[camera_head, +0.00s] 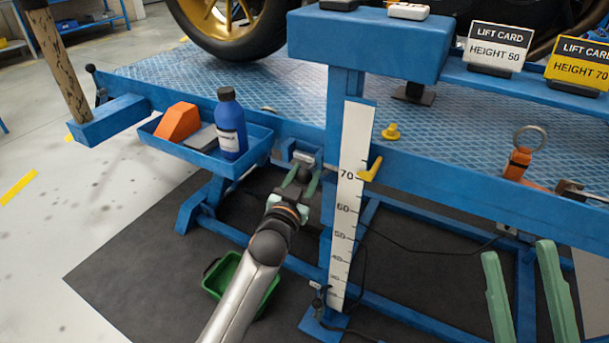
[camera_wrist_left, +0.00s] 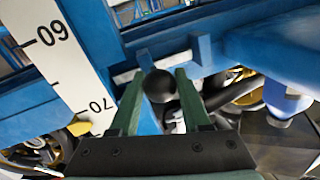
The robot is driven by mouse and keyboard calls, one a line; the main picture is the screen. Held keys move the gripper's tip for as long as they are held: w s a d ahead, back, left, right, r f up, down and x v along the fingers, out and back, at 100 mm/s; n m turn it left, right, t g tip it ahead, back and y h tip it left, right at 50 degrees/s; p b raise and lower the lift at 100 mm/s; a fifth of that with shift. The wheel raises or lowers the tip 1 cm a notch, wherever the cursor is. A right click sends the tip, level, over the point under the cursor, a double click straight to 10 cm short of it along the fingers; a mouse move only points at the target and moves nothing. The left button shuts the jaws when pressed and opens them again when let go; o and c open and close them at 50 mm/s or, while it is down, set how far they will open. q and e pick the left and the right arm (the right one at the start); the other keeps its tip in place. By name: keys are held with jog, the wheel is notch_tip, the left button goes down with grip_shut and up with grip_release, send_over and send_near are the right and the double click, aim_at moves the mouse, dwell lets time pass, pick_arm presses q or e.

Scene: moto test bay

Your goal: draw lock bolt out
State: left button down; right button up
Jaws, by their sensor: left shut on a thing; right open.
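The lock bolt shows in the left wrist view as a dark round knob (camera_wrist_left: 160,87) with a pale bar behind it, set in a blue bracket (camera_wrist_left: 200,50) on the lift frame. In the head view its pale grey metal (camera_head: 307,157) shows just beyond my left fingertips, below the blue rail. My left gripper (camera_head: 303,171) is shut on the knob, one green finger on each side; it also shows in the left wrist view (camera_wrist_left: 160,76). How far the bolt sits in its bracket is hidden. My right gripper (camera_head: 517,252) is open and empty at the lower right.
A white height scale (camera_head: 352,195) with a yellow pointer (camera_head: 371,170) stands right of the left gripper. A blue tray (camera_head: 190,155) with a bottle (camera_head: 231,125) is to its left. A green bin (camera_head: 220,278) sits below. An orange-handled ring pin (camera_head: 518,160) stands right.

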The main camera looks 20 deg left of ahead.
aim_at(293, 155)
pick_arm(q)
jog(key=a+p, duration=0.1)
jog(key=a, duration=0.1)
jog(key=w+a+p, duration=0.1)
jog(key=a+p, duration=0.1)
jog(key=a, duration=0.1)
jog(key=shift+r, duration=0.15)
jog(key=shift+a, duration=0.15)
pick_arm(e)
notch_tip(293, 155, up, 3)
jog(key=shift+s+d+r+n, duration=0.1)
jog(key=shift+d+n, duration=0.05)
jog(key=shift+n, duration=0.15)
pick_arm(q)
jog(key=shift+c, duration=2.1)
grip_release()
jog(key=shift+o, duration=0.2)
